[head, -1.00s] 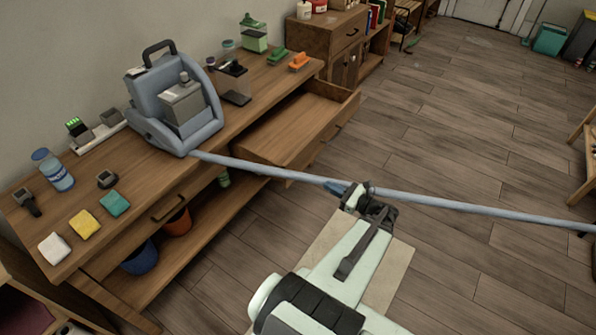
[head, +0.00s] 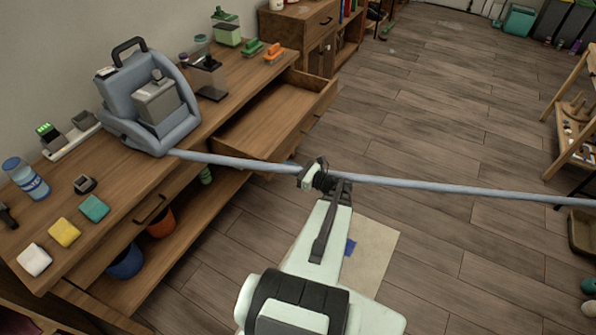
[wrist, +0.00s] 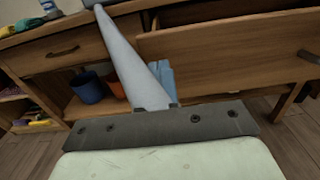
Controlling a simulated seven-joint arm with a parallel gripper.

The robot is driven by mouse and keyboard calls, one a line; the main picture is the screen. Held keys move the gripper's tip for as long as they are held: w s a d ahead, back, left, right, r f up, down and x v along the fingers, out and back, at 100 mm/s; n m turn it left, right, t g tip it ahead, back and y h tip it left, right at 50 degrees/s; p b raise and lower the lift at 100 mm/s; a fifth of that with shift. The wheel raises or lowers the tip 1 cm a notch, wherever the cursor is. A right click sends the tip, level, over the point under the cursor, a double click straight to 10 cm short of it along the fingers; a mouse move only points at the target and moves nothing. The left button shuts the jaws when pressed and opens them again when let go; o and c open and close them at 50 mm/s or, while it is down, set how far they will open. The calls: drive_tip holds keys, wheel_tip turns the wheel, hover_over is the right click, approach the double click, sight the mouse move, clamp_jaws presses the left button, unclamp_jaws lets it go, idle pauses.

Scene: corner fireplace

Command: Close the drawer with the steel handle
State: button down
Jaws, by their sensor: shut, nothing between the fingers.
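The open drawer (head: 270,125) sticks out of the right part of the wooden workbench, and it looks empty. Its front (wrist: 230,50) spans the right of the wrist view, with a dark grey handle (wrist: 309,57) at the far right. In the head view my wrist stands in front of the drawer, with the fingertips hidden.
A pale blue hose (head: 440,186) runs from the blue-grey machine (head: 150,105) across my wrist to the right, very close to my gripper. A closed drawer with a dark handle (head: 150,208) is at left. Pots (head: 126,262) stand on the lower shelf.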

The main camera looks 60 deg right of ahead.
sight(271, 160)
drive_tip(key=shift+w, duration=2.15)
drive_tip(key=shift+w, duration=0.1)
drive_tip(key=w, duration=2.6)
drive_tip(key=shift+w, duration=0.75)
drive_tip(key=shift+w+r, duration=0.1)
drive_tip(key=shift+w, duration=0.05)
drive_tip(key=s, duration=1.5)
